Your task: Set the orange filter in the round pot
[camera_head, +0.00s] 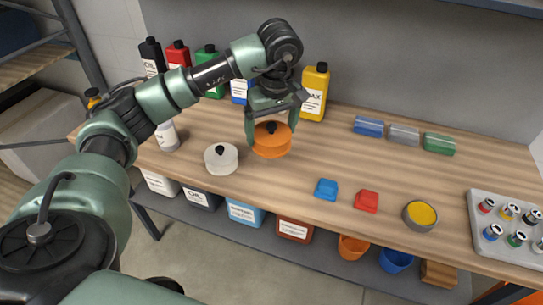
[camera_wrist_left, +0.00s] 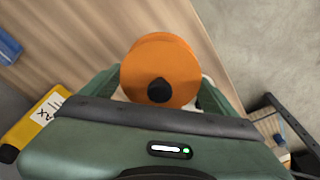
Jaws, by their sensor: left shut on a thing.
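The orange filter (camera_head: 271,144) is a round orange piece with a black knob on top. My left gripper (camera_head: 272,127) points down over it and is shut on it, a finger on either side. In the left wrist view the filter (camera_wrist_left: 160,65) sits between the green fingers. I cannot tell whether it touches the table or hangs just above it. A round grey pot (camera_head: 408,218), yellow inside, stands at the right of the table, well apart from the gripper. My right gripper is not in view.
A white round piece with a black knob (camera_head: 221,160) stands just left of the filter. A yellow bottle (camera_head: 314,95) stands close behind the gripper. A grey tray (camera_head: 480,222) holds small cans.

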